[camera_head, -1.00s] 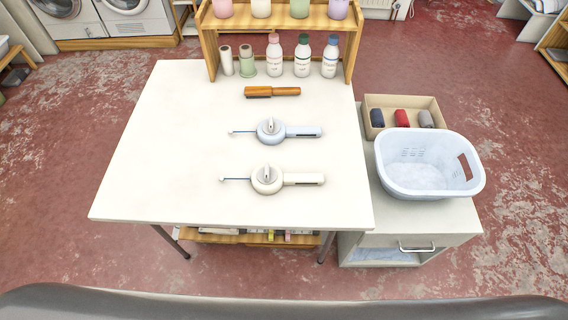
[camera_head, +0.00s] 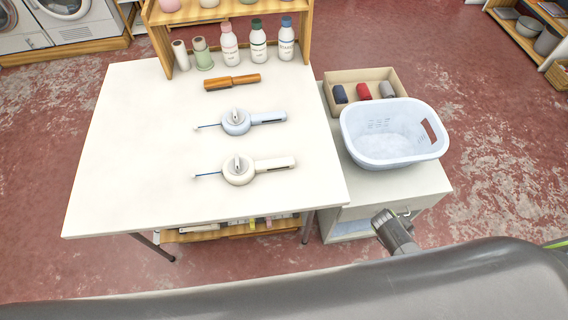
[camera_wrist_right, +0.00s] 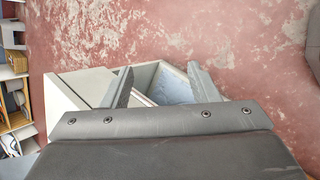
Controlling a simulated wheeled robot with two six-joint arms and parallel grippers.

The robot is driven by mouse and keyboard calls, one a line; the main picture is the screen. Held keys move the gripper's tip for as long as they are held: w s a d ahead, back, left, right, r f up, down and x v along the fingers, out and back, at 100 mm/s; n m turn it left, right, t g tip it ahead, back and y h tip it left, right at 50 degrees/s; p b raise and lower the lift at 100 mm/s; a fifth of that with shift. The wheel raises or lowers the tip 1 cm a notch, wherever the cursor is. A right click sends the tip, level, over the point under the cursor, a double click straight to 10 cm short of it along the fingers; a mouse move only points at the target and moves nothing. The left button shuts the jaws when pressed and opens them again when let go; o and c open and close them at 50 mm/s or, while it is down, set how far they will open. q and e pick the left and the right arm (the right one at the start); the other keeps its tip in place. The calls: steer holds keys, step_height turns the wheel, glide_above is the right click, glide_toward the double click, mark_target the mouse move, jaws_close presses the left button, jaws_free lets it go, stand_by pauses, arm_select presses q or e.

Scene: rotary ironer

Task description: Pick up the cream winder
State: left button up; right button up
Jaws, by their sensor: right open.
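The cream winder (camera_head: 240,169) lies on the white table (camera_head: 120,185) near its front edge. My right gripper (camera_head: 384,217) shows in the head view beside the cabinet front, right of the table and well away from the cream winder. In the right wrist view its two fingers (camera_wrist_right: 160,84) are apart with nothing between them. My left gripper is not in view.
Bottles and spools stand at the table's back under a wooden shelf (camera_head: 228,17). A white basket (camera_head: 392,140) and a box of rolls (camera_head: 362,80) sit on the cabinet (camera_head: 415,186). The table's left side is clear.

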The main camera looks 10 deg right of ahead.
steer(key=w+d+r+g+h, duration=0.1)
steer(key=w+d+r+h, duration=0.25)
steer(key=w+r, duration=0.45)
steer(key=w+d+r+g+h, duration=0.1)
steer(key=w+d+r+h, duration=0.25)
steer(key=w+r, duration=0.5)
steer(key=w+r+m+g, duration=0.1)
steer(key=w+r+m, duration=0.2)
steer(key=r, duration=0.9)
steer(key=m+t+y, duration=0.4)
steer(key=m+y, duration=1.4)
steer(key=m, duration=0.2)
glide_toward(271, 162)
steer(key=x, duration=0.3)
steer(key=shift+w+a+f, duration=0.15)
steer(key=shift+w+f, duration=0.05)
steer(key=shift+f, duration=0.15)
steer(key=shift+s+x, duration=0.2)
steer(key=shift+x, duration=2.7)
